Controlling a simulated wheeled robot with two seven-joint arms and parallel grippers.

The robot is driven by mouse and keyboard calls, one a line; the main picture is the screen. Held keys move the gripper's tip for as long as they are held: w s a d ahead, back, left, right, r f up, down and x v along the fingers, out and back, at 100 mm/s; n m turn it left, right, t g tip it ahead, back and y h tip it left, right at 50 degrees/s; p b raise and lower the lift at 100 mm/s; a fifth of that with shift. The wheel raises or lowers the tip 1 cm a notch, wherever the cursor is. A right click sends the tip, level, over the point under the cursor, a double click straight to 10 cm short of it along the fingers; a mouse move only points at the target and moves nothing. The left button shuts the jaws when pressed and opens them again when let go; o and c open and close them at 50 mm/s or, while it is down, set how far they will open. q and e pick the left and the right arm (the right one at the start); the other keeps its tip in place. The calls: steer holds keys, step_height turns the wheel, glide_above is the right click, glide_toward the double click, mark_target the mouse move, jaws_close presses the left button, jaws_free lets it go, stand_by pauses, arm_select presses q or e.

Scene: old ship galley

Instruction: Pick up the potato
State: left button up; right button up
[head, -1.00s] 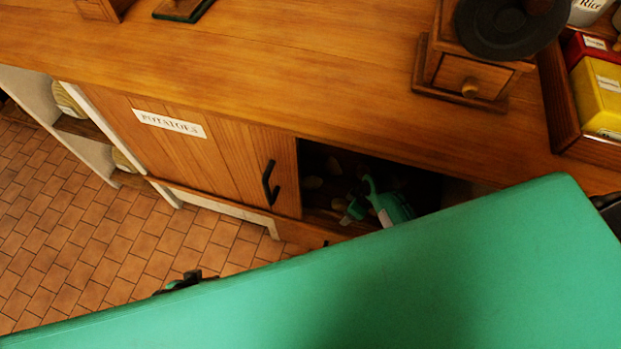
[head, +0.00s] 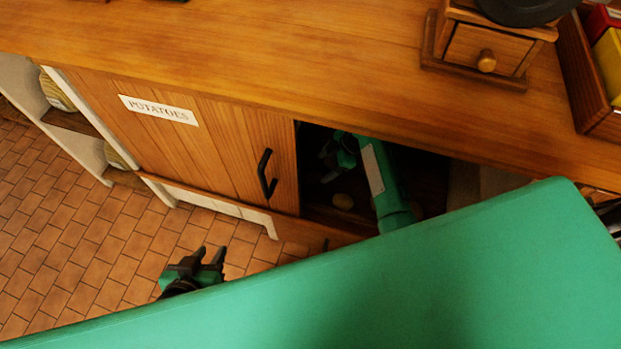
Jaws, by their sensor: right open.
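A sliding door (head: 215,150) with a black handle (head: 266,174) and a "POTATOES" label (head: 158,109) borders the opening on the left. The wooden counter (head: 300,70) overhangs it. A coffee grinder (head: 484,50) stands on top.

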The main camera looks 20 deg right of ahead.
mark_target(315, 173)
steer(key=shift+x, duration=0.95)
steer(key=b+x, duration=0.1)
steer(key=x, duration=0.2)
steer(key=shift+a+f+b, duration=0.15)
steer(key=shift+a+b, duration=0.15)
steer(key=shift+a, duration=0.05)
arm_select(q)
steer(key=shift+w+d+r+t+h, duration=0.2)
steer(key=shift+d+t+h, duration=0.25)
steer(key=shift+d+t, duration=0.4)
steer(key=shift+w+d+r+t+h, duration=0.1)
steer(key=shift+w+d+t+h, duration=0.1)
steer(key=shift+d+t+h, duration=0.6)
arm_select(e)
steer(key=shift+a+f, duration=0.35)
steer(key=shift+f, duration=0.2)
arm_select(q)
steer(key=shift+d+y, duration=0.2)
steer(key=shift+y, duration=0.15)
arm_select(e)
steer(key=c, duration=1.1)
